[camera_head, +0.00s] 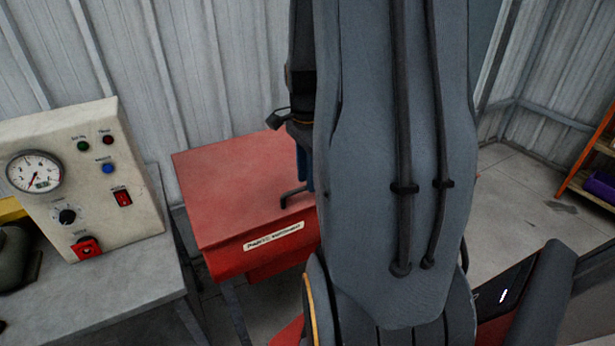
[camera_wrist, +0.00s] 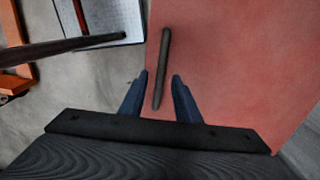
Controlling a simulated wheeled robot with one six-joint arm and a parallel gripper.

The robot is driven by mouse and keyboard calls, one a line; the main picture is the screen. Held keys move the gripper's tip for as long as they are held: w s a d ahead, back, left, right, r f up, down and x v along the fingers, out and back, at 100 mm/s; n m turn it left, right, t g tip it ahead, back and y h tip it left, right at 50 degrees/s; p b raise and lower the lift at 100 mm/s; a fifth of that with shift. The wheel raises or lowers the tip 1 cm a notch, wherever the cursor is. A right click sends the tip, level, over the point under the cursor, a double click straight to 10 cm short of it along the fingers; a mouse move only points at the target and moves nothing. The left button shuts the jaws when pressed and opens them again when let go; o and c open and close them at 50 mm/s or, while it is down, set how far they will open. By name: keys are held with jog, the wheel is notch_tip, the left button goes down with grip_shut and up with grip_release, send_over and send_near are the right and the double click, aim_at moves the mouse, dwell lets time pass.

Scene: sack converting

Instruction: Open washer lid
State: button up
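The washer appears as a red box with a flat red lid (camera_head: 235,185) and a white label on its front edge in the head view. In the wrist view the red lid (camera_wrist: 230,70) fills the right side. A dark bar handle (camera_wrist: 165,48) on it runs lengthwise near its left edge. In the head view the handle (camera_head: 291,196) shows beside my gripper (camera_head: 304,182). My gripper's blue fingers (camera_wrist: 160,75) are open, one on each side of the handle's near end, with visible gaps. My arm hides the lid's right part in the head view.
A beige control panel (camera_head: 85,180) with a gauge and red switch stands on a grey table (camera_head: 110,280) at the left. A corrugated wall (camera_head: 190,70) is behind. An orange shelf (camera_head: 590,160) is at the far right, with bare floor (camera_head: 520,190) before it.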

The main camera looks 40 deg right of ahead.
jog(key=shift+f, duration=0.5)
grip_shut()
jog(key=shift+r, duration=0.15)
